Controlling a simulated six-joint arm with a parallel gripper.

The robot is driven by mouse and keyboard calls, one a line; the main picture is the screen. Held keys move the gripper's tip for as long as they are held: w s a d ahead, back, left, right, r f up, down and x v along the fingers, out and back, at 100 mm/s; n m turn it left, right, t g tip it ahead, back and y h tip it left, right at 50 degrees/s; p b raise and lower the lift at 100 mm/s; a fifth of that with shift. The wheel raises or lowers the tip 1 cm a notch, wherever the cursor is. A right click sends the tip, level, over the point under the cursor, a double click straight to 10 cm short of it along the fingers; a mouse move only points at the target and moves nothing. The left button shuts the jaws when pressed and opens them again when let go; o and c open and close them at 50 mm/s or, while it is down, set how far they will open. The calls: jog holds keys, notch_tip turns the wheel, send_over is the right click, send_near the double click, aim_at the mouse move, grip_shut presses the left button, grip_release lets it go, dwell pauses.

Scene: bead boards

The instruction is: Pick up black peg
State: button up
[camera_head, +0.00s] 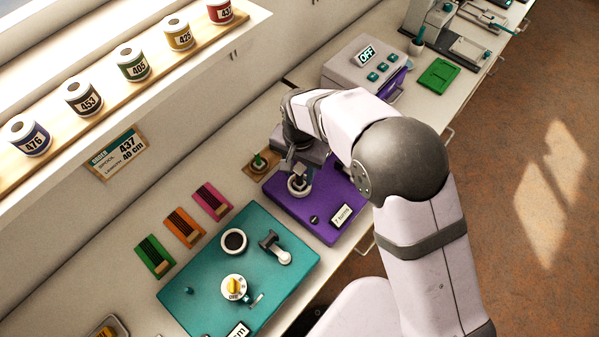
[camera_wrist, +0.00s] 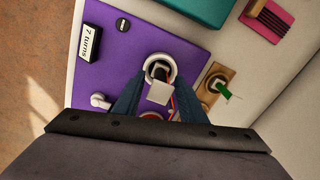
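My gripper (camera_wrist: 158,82) points down over the purple board (camera_wrist: 190,30) with its two dark blue fingers apart. Between the fingertips are a white ring (camera_wrist: 148,58), a dark piece inside it (camera_wrist: 157,70) that may be the black peg, and a small pale square (camera_wrist: 160,93). I cannot tell whether the fingers touch any of them. In the head view my gripper (camera_head: 296,172) is at the white ring (camera_head: 298,188), largely hiding what is inside. A separate small black round piece (camera_wrist: 123,25) sits on the purple board near the "7 turns" label; it also shows in the head view (camera_head: 314,219).
A wooden block with a green-topped piece (camera_head: 259,162) stands beside the purple board. The teal board (camera_head: 205,262) carries a dark ring, a crank and a yellow knob. A control box reading OFF (camera_head: 352,68) stands behind. Pink, orange and green holders (camera_head: 184,228) line the wall side.

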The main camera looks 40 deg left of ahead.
jog(key=shift+f, duration=0.7)
grip_shut()
jog(key=shift+r, duration=0.1)
notch_tip(320, 180, up, 10)
jog(key=b, duration=0.3)
